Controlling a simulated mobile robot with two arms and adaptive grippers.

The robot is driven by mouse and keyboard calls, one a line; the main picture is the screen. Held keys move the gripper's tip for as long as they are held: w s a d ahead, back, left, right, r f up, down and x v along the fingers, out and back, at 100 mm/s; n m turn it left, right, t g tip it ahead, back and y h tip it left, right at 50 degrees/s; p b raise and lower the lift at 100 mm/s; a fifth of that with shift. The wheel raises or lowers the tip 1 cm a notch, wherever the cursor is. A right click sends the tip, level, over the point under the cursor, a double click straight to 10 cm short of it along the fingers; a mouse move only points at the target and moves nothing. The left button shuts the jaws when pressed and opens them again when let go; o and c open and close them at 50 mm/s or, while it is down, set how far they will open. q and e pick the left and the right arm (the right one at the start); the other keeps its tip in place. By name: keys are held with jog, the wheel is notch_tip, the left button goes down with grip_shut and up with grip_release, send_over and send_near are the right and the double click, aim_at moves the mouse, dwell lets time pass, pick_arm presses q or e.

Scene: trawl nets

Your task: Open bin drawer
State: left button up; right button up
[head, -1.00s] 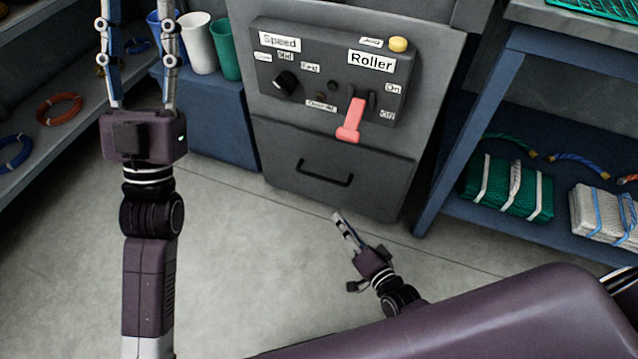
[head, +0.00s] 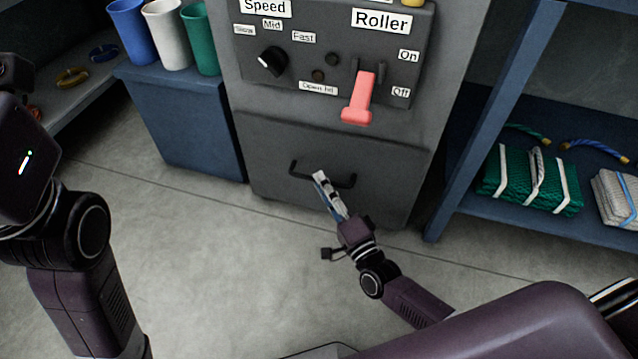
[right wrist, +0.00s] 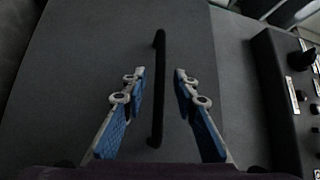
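The bin drawer (head: 390,163) is a dark grey front low on the grey cabinet, and it looks shut. Its black bar handle (head: 302,175) runs across the drawer's middle. My right gripper (head: 321,180) is at the handle in the head view and hides part of it. In the right wrist view the handle (right wrist: 158,90) lies between the two blue-padded fingers of my open right gripper (right wrist: 158,78), with a gap on each side. My left arm shows at the left edge of the head view, with its fingers out of view.
Above the drawer is a control panel (head: 330,55) with a black knob (head: 271,61) and a red lever (head: 361,97). A blue cabinet (head: 185,120) with cups stands left. A blue shelf (head: 470,205) with a green net bundle (head: 530,180) stands right. The floor in front is clear.

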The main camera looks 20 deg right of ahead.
jog(key=shift+x, duration=1.1)
jog(key=shift+c, duration=0.3)
grip_shut()
